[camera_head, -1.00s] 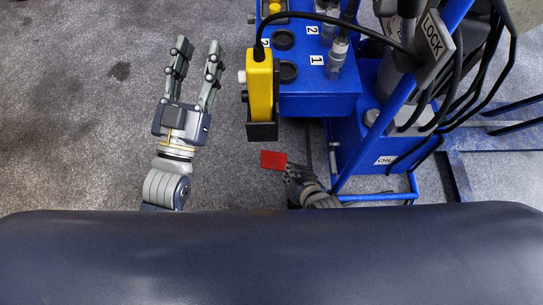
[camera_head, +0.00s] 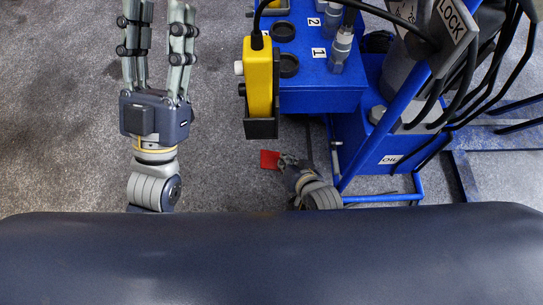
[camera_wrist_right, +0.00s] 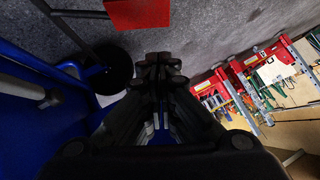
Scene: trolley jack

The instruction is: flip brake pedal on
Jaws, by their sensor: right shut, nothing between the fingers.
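The brake pedal is a small red plate (camera_head: 269,160) low beside the blue machine in the head view. In the right wrist view the red plate (camera_wrist_right: 138,13) shows at the top, just beyond the fingertips. My right gripper (camera_head: 287,161) is shut and empty, its tips at the plate's right edge. In the wrist view its dark fingertips (camera_wrist_right: 159,65) are together, with a gap in the picture below the plate; I cannot tell whether they touch it. My left gripper (camera_head: 158,20) is open and empty over the floor at the left.
The blue trolley jack (camera_head: 325,95) stands right of centre, with a yellow control box (camera_head: 259,80) above the pedal. Blue frame bars (camera_head: 380,199) and black hoses lie close to my right arm. Grey floor at left is clear. Red tool racks (camera_wrist_right: 240,80) show in the wrist view.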

